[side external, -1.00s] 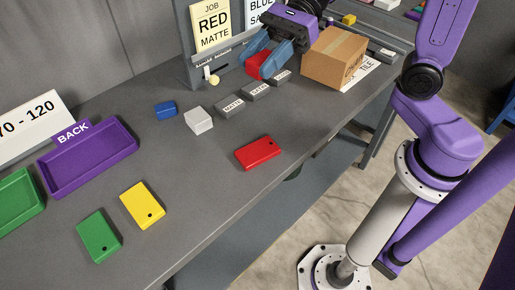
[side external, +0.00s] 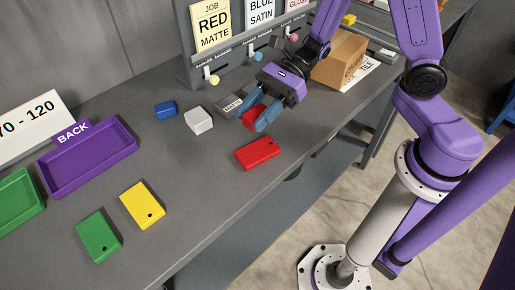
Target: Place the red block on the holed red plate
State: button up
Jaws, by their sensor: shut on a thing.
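The red block (side external: 253,114) is between the blue-grey fingers of my gripper (side external: 258,119), partly hidden by them. My gripper is shut on it, just behind the holed red plate. The holed red plate (side external: 258,153) lies flat on the grey table, with a small dark hole near its right end. The block and the plate are apart in the picture. I cannot tell how high the block is above the table.
A blue block (side external: 165,110) and a white block (side external: 198,121) stand to the left. A grey MATTE label block (side external: 230,105) is close beside my gripper. A cardboard box (side external: 340,59) stands behind right. Yellow (side external: 142,205) and green (side external: 99,235) holed plates lie front left, near a purple tray (side external: 88,158).

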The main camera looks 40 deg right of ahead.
aim_at(256, 151)
jog(key=shift+f, duration=4.55)
jog(key=shift+f, duration=0.15)
jog(key=o, duration=1)
jog(key=shift+o, duration=0.2)
